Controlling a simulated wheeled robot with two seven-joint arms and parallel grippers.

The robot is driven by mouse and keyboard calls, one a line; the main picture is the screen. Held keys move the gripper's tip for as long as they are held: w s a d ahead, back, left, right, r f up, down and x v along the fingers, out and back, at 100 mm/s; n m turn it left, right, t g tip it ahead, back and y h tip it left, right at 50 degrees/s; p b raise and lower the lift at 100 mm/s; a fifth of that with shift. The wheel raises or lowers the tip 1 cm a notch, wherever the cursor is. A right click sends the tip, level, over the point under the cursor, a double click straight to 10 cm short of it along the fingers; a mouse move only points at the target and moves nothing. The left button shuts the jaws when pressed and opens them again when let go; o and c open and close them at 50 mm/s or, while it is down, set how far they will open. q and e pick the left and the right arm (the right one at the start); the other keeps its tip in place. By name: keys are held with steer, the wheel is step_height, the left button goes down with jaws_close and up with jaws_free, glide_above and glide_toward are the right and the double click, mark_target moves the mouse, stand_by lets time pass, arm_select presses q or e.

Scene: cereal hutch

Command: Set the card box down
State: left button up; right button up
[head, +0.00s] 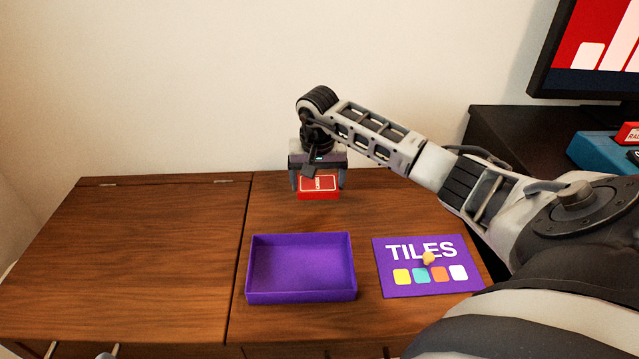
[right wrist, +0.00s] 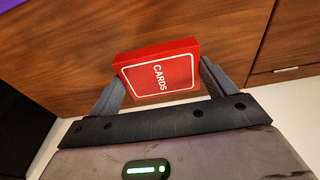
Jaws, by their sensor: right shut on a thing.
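The card box (head: 318,188) is small and red with a white outline and the word CARDS. It is near the back edge of the wooden hutch top, in the middle of the head view. My right gripper (head: 318,182) points down and is shut on its two sides. In the right wrist view the card box (right wrist: 160,72) sits between both fingers. I cannot tell whether its underside touches the wood. My left gripper is not clearly in view.
An open, empty purple tray (head: 301,295) stands on the hutch top (head: 150,250). The left side is clear. A monitor (head: 600,50) and a blue box (head: 600,152) are at right.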

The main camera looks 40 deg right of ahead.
mark_target(319, 203)
steer(key=shift+w+d+f, duration=0.3)
steer(key=shift+d+f, duration=0.1)
steer(key=shift+f, duration=0.1)
steer(key=shift+w+d+f+b, duration=0.1)
steer(key=shift+d+f+b, duration=0.05)
steer(key=shift+f+b, duration=0.2)
step_height(319, 203, down, 3)
steer(key=shift+f+b, duration=0.1)
steer(key=shift+b, duration=0.65)
steer(key=shift+r, duration=0.2)
arm_select(q)
steer(key=shift+w+d+r+t+h, duration=0.1)
steer(key=shift+w+r+t+h, duration=0.05)
steer(key=shift+r+t+h, duration=0.35)
arm_select(e)
steer(key=shift+f, duration=0.15)
steer(key=o, duration=0.9)
arm_select(q)
steer(key=shift+r, duration=0.15)
